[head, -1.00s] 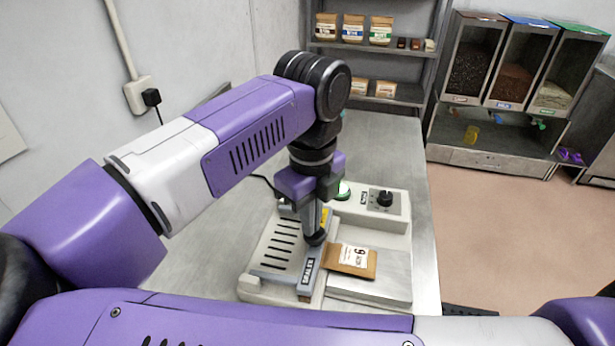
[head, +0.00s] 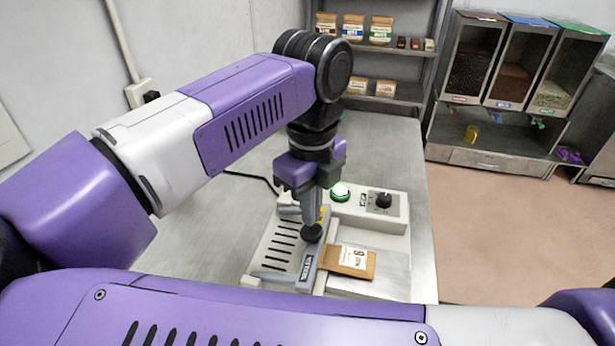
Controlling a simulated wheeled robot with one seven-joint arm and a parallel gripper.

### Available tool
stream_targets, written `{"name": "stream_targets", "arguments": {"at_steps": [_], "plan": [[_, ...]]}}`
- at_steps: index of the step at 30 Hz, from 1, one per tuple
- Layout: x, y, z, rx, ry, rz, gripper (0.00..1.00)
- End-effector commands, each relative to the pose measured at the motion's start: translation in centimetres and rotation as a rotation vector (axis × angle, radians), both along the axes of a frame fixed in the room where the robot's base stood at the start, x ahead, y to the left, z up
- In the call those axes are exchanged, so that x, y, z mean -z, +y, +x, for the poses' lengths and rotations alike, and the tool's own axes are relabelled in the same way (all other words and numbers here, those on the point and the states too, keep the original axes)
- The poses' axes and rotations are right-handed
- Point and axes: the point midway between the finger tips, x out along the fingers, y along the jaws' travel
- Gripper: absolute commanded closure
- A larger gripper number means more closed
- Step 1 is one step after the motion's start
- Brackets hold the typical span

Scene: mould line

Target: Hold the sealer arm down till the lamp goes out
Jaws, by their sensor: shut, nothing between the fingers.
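The sealer (head: 268,248) is a pale machine on the metal table. Its grey sealer arm (head: 306,266) carries a dark round knob (head: 312,233). My gripper (head: 312,222) points straight down, shut and empty, with its tips at the top of the knob; they look in contact. I cannot tell whether the arm is fully down. The green lamp (head: 341,191) behind looks bright, with a pale centre, as if lit. A brown bag (head: 349,261) with a white label lies flat on the right, its left end against the arm.
A control box with a black dial (head: 384,201) sits at the sealer's back right. A shelf with bags (head: 405,93) and glass-fronted dispensers (head: 510,75) stand behind. The table's left side is clear.

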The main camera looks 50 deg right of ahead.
Motion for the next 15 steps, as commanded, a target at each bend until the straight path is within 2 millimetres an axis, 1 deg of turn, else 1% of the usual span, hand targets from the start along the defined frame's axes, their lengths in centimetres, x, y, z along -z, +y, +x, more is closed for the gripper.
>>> {"name": "stream_targets", "arguments": {"at_steps": [1,15], "plan": [[-0.4,0.0,0.0,0.0,-0.001,0.0,1.0],[-3.0,0.0,0.1,0.0,-0.002,0.0,1.0]]}}
